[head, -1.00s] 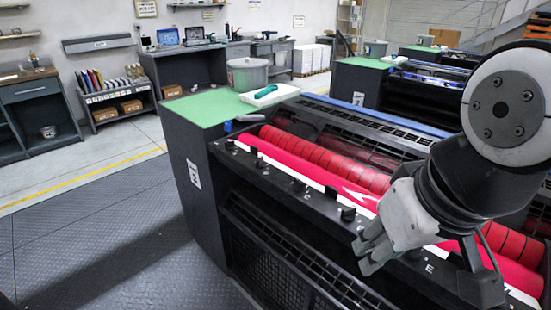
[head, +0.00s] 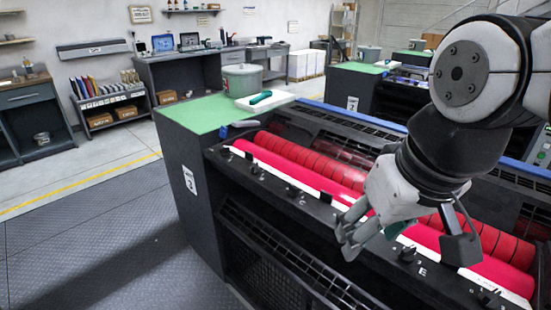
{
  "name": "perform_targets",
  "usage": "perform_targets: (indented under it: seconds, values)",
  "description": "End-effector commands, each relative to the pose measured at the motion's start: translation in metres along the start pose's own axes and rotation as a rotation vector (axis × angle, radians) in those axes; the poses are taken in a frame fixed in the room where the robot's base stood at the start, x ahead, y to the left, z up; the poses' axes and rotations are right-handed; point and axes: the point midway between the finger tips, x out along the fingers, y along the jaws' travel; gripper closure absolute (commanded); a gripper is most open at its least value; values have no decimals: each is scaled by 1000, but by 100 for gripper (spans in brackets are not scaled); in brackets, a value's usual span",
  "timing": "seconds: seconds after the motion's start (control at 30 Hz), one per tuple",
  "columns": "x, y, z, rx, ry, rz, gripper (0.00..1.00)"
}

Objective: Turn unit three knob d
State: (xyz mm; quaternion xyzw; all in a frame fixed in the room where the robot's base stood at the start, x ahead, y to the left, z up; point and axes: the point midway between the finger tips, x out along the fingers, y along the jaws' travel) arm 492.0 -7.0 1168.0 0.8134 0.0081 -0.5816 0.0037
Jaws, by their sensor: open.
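The red-rollered ink unit (head: 200,205) fills the middle of the head view. A label is on its side, its number too small to read surely. Dark knobs line the front rail; one knob (head: 291,190) stands left of my gripper and another knob (head: 407,255) stands right of it, near a letter E. My gripper (head: 347,240) is open, its fingers pointing down-left over the rail between these two. The knob seen at that part of the rail earlier is now hidden behind the fingers. I cannot tell whether they touch it.
A green top (head: 195,115) carries a grey pot (head: 243,80) and a white tray (head: 265,103) with a green tool. Another similar unit (head: 370,92) stands behind. Shelves and a workbench line the back wall. The floor at left is clear.

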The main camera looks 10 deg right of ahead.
Motion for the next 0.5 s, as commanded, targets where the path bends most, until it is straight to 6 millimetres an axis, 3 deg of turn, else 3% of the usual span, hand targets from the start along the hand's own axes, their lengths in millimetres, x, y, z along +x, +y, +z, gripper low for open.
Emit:
perform_targets:
  seconds: [0.23, 0.5]
  values:
    - [-9, 11, -53, -23, -80, -25, 50]
    - [2, 30, -106, -51, -161, -37, 50]
